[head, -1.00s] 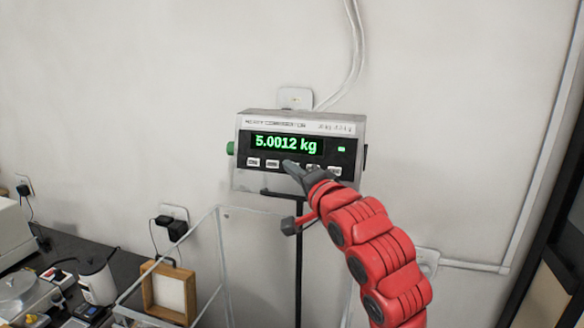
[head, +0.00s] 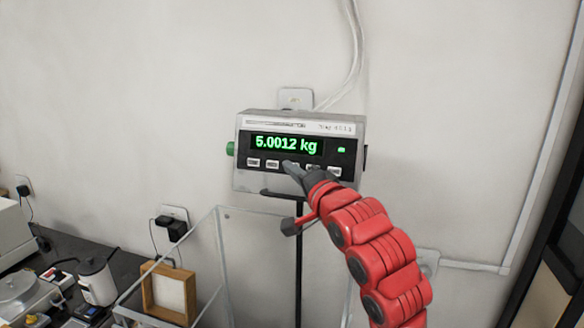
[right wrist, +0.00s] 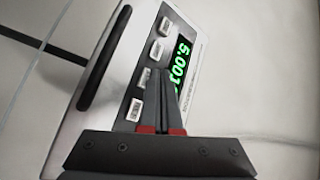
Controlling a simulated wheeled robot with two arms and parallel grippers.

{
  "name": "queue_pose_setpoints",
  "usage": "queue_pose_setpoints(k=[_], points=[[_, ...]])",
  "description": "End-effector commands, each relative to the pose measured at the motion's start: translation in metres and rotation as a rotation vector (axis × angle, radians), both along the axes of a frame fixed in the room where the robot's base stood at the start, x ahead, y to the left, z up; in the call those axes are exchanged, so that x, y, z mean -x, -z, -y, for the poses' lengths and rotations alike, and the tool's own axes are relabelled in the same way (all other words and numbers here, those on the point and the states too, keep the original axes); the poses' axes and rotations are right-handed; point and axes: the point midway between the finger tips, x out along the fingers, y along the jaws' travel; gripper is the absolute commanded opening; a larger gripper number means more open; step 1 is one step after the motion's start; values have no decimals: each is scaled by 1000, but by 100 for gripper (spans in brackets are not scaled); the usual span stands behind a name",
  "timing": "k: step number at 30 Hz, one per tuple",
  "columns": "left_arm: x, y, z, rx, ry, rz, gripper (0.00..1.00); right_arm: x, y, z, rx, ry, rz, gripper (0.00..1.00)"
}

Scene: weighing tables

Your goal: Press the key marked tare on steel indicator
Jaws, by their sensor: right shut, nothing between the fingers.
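The steel indicator (head: 300,124) stands on a dark post in the middle of the head view. Its green display reads 5.0012 kg. A row of pale keys (head: 272,163) runs below the display; their markings are too small to read. My right gripper (head: 288,164) is shut and empty, its tips at the key row near the middle. The tips hide part of one key, and the gripper covers keys to the right. In the right wrist view the shut fingers (right wrist: 162,72) lie over the panel beside the keys (right wrist: 144,78). I cannot tell whether they touch. My left gripper is not in view.
A clear-walled enclosure (head: 219,250) stands below the indicator. A wooden frame (head: 147,290) and a white jug-like container (head: 97,281) are on the dark bench at lower left. Cables run up the wall behind.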

Motion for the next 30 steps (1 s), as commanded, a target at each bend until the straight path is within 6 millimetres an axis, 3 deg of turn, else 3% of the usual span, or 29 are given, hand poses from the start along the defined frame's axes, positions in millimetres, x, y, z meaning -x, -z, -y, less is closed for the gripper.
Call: queue_pose_setpoints(k=[20,30], points=[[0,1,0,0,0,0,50,0,0,0,0,0,0,0],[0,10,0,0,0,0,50,-8,3,3,0,0,0,0]])
